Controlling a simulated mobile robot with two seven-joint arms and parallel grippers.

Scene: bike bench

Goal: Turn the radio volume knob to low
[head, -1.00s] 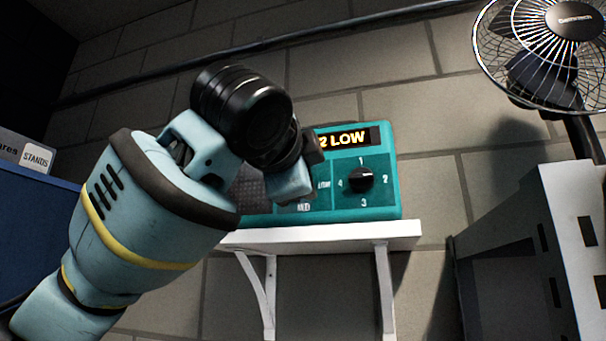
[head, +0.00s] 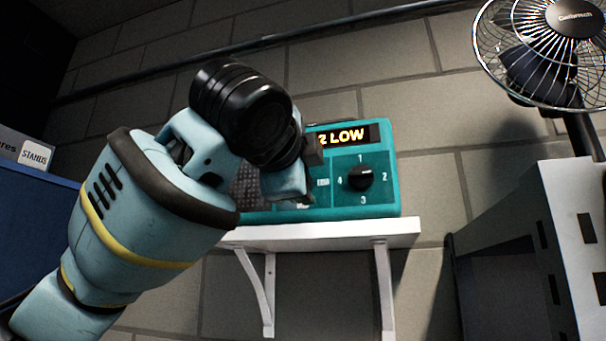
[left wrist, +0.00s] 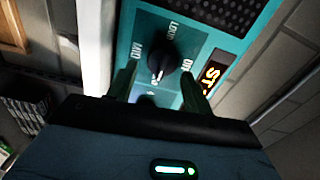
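The teal radio (head: 380,205) stands on a white wall shelf (head: 320,234). Its lit display (head: 345,134) shows "2 LOW" in the head view, its left end covered. In the left wrist view the black volume knob (left wrist: 163,58) has LOUD, MID and OFF marked around it. Its white mark points down in that picture, away from LOUD. My left gripper (left wrist: 160,70) is open, one finger on each side of the knob with visible gaps. In the head view my left gripper (head: 288,181) covers the volume knob. My right gripper is not in view.
A second black knob (head: 360,178), numbered 1 to 4, is on the radio's right half. A wire-cage fan (head: 545,50) stands at the upper right, above a white slotted panel (head: 580,240). A blue surface (head: 40,225) is at the left.

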